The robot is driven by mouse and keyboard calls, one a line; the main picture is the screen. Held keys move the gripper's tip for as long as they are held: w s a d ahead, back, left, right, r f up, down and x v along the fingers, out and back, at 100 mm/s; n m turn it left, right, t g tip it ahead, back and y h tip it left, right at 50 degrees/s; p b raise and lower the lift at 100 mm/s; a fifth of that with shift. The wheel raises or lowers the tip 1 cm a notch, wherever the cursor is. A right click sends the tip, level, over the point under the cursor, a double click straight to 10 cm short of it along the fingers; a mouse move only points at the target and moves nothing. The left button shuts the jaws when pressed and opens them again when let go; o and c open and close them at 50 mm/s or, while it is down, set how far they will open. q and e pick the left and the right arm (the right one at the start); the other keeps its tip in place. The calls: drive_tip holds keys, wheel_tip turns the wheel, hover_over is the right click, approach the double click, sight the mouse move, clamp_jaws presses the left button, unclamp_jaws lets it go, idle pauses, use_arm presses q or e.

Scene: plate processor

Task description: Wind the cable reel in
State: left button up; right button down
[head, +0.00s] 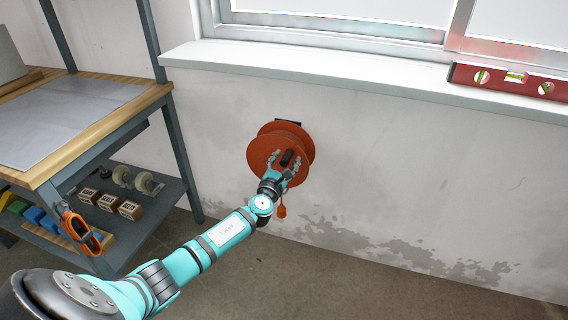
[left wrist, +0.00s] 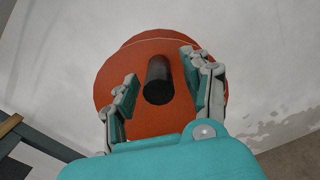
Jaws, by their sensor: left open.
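The orange cable reel (head: 262,150) is fixed to the wall below the window sill, on a dark mount. A black crank handle (head: 288,158) sticks out of its face, and it also shows in the left wrist view (left wrist: 158,80). An orange cable end (head: 281,211) hangs below the reel. My left gripper (head: 282,166) is open in front of the reel. In the left wrist view its fingers (left wrist: 165,85) stand on either side of the handle, with gaps visible on both sides. My right gripper is not in view.
A workbench (head: 110,125) with a lower shelf of small boxes (head: 108,202) stands at the left. An orange-handled tool (head: 82,232) hangs at its side. A red spirit level (head: 510,79) lies on the sill (head: 340,80). The wall right of the reel is clear.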

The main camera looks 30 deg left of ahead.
use_arm(q)
drive_tip(key=v, duration=1.2)
